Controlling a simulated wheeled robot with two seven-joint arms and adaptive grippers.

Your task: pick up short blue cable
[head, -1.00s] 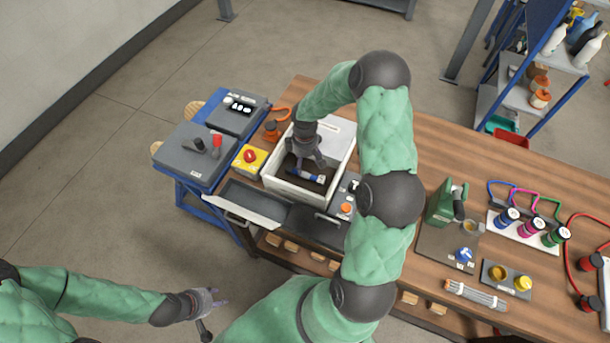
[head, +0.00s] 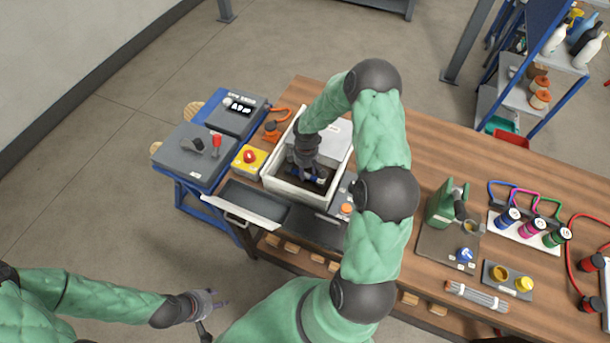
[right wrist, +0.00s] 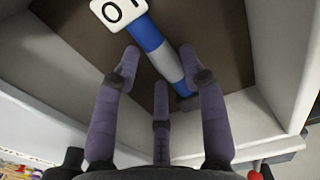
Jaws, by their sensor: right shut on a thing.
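A blue-and-grey cylindrical piece (right wrist: 147,36) with a white tag lies at the bottom of the white box (head: 284,189). In the head view it is mostly hidden by my right gripper (head: 309,174), which is down inside the box. A short blue cable (head: 489,192) loops beside a blue-ended cylinder (head: 507,216) on the white board at the right, far from both grippers. My left gripper (head: 217,302) hangs low at the left, apart from the table; its opening is unclear.
The box walls stand close around my right gripper. A yellow box with a red button (head: 249,159) and an open drawer (head: 252,207) are beside it. A green device (head: 447,203), a bundle of grey rods (head: 476,296) and a red cable (head: 572,245) lie to the right.

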